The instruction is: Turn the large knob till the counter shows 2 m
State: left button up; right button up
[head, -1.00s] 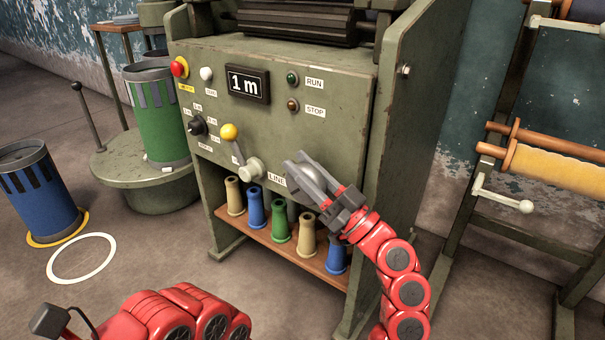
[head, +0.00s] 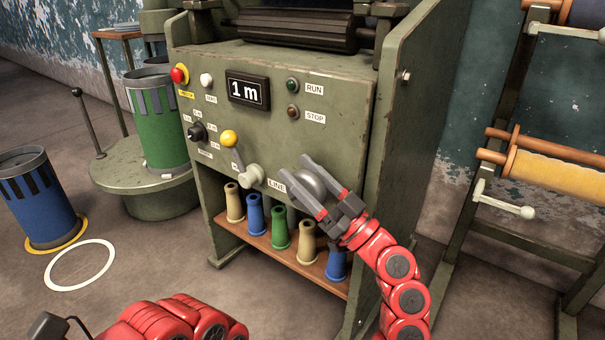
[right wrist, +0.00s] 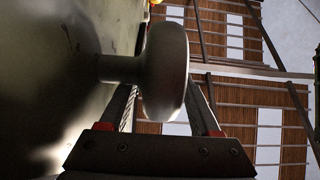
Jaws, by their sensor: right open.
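The large knob (head: 313,184) is a round silver-grey knob on the lower right of the green machine's front panel, by the LINE label. My right gripper (head: 302,184) is open, with one finger on each side of the knob. In the right wrist view the knob (right wrist: 166,70) and its stem stand out from the panel, between the two fingers (right wrist: 165,105); I cannot tell whether they touch it. The counter (head: 248,91) reads 1 m. My left arm (head: 170,322) is low in the picture; a dark part at its end is cut off by the bottom edge.
A yellow-tipped lever (head: 230,139) and a small black dial (head: 197,132) sit left of the knob. RUN (head: 292,85) and STOP (head: 292,112) lamps are above it. Several bobbins stand on a wooden shelf (head: 270,241) below. A rack with yellow cloth (head: 550,175) stands right.

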aim_at(325, 199)
jog(key=b+v, duration=0.3)
jog(key=v, duration=0.2)
jog(key=shift+d+f, duration=0.2)
jog(key=shift+f, duration=0.15)
jog(key=shift+s+d+f, duration=0.1)
jog(key=shift+s+d, duration=0.2)
jog(key=shift+d, duration=0.1)
jog(key=shift+s+d+f, duration=0.15)
jog(key=shift+s+d, duration=0.15)
jog(key=shift+d, duration=0.05)
pick_arm(q)
jog(key=shift+s+d+f+g+h, duration=0.1)
jog(key=shift+d+f+g+h, duration=0.15)
jog(key=shift+f+g+h, duration=0.6)
jog(key=shift+f+g+y, duration=0.15)
jog(key=shift+g+y, duration=0.1)
jog(key=shift+g, duration=0.1)
